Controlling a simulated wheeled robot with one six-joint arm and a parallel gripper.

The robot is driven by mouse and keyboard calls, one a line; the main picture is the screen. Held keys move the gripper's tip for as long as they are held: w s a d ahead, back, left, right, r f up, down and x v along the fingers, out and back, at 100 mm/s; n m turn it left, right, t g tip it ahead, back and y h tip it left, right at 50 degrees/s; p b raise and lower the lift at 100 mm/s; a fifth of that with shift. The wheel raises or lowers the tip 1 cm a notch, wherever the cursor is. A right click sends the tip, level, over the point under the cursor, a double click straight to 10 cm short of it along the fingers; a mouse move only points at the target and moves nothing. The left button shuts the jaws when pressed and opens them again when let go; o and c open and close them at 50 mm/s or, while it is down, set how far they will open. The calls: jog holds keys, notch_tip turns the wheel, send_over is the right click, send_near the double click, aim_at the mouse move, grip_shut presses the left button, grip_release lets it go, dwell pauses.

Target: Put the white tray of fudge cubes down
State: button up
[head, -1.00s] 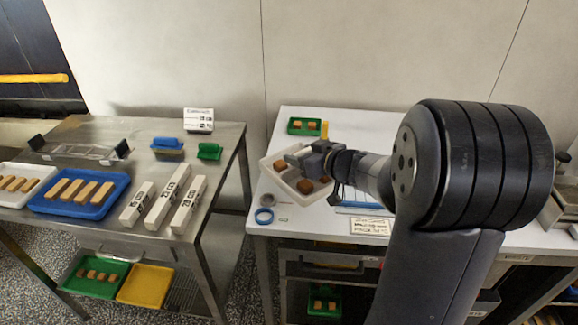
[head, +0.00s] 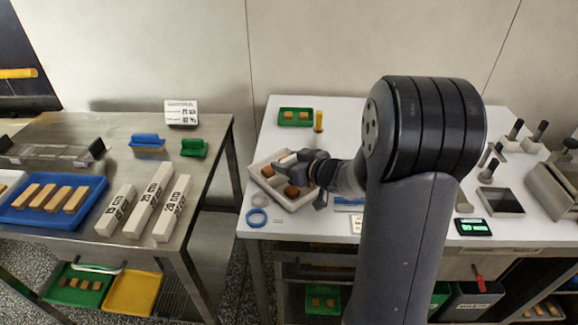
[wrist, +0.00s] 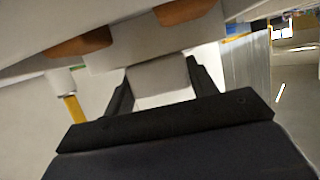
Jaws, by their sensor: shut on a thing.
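The white tray (head: 257,174) with brown fudge cubes (head: 292,191) is over the left part of the white table in the head view. My gripper (head: 288,166) is at the tray's far side, and its fingers reach the tray. In the wrist view my gripper (wrist: 160,85) is shut on a pale tab of the tray, and the tray's pale wall (wrist: 130,45) and brown cubes (wrist: 82,42) fill the upper part. I cannot tell whether the tray touches the table top.
The steel table (head: 70,135) at left holds a blue tray (head: 97,190) and white labelled bars (head: 150,200).

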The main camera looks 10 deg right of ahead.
jog(key=shift+f, duration=0.25)
jog(key=shift+f, duration=0.15)
jog(key=o, duration=1.6)
jog(key=shift+s+d+r, duration=0.1)
jog(key=shift+s+r, duration=0.05)
jog(key=shift+r, duration=0.1)
jog(key=p+v, duration=0.1)
jog(key=v, duration=1)
jog(key=shift+s, duration=0.35)
jog(key=shift+d, duration=0.1)
